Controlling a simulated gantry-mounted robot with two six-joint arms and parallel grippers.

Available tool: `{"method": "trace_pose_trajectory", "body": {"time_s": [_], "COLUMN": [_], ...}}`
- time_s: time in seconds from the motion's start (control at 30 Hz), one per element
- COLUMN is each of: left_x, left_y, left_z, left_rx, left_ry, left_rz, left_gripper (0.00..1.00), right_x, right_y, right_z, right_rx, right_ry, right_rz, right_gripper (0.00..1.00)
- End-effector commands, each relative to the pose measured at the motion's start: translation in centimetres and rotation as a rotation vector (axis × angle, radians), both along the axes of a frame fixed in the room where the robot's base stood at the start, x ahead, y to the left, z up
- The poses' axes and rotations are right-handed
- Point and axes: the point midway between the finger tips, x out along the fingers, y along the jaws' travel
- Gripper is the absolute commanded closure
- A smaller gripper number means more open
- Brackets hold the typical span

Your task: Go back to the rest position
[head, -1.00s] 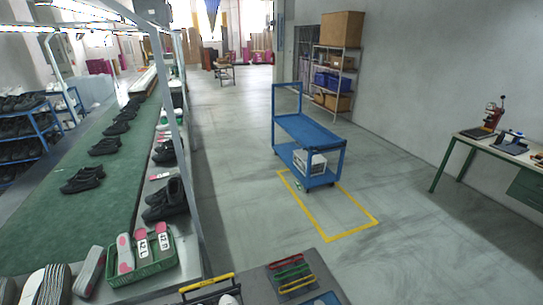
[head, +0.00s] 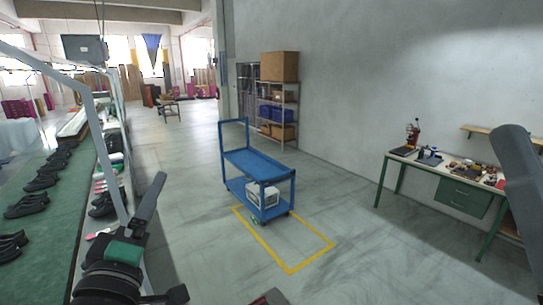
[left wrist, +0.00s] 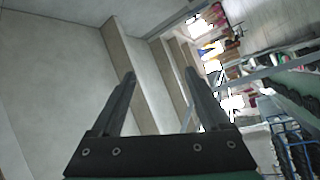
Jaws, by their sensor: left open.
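My left gripper (head: 171,236) is at the lower left of the head view, in front of the shoe line. Its two dark fingers are spread apart with nothing between them. The left wrist view also shows the open, empty fingers (left wrist: 160,74), tilted toward the ceiling and upper walls. A dark grey arm part of mine crosses the right edge of the head view. My right gripper cannot be seen.
The green conveyor (head: 50,220) with black shoes runs along the left. A blue cart (head: 262,168) stands by a yellow floor outline (head: 290,270). A workbench (head: 440,175) with tools stands against the right wall. The floor between is clear.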

Motion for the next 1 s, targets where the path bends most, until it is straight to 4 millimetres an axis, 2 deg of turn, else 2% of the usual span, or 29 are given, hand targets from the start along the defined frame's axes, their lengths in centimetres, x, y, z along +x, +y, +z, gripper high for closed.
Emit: {"method": "trace_pose_trajectory", "body": {"time_s": [0.03, 0.07, 0.1, 0.17, 0.2, 0.27, 0.3, 0.4, 0.5, 1.0], "left_x": [-2.8, -4.5, -7.1, -11.3, -14.1, -17.6, -18.7, -18.7, -18.6, -18.6], "left_y": [-0.4, -0.6, -0.8, -1.2, -1.4, -1.8, -2.0, -2.2, -2.2, -2.1], "left_z": [3.9, 5.9, 8.3, 11.4, 13.0, 14.7, 15.1, 15.2, 15.2, 15.1], "left_rx": [0.082, 0.138, 0.219, 0.349, 0.441, 0.591, 0.679, 0.844, 0.921, 0.933], "left_ry": [-0.101, -0.161, -0.241, -0.359, -0.431, -0.516, -0.539, -0.527, -0.516, -0.512], "left_rz": [0.008, 0.018, 0.042, 0.096, 0.143, 0.233, 0.288, 0.380, 0.429, 0.436], "left_gripper": [0.21, 0.21, 0.21, 0.21, 0.21, 0.21, 0.21, 0.21, 0.21, 0.21], "right_x": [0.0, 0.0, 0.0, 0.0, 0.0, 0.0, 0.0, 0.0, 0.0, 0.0], "right_y": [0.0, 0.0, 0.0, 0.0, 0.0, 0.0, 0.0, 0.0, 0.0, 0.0], "right_z": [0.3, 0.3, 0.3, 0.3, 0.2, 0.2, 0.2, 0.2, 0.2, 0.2], "right_rx": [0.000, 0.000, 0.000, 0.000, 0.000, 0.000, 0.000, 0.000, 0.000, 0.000], "right_ry": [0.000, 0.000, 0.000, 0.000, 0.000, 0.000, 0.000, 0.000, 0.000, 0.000], "right_rz": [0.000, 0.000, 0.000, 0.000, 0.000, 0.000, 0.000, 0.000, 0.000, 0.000], "right_gripper": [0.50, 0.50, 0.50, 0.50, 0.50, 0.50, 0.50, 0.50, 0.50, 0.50]}}
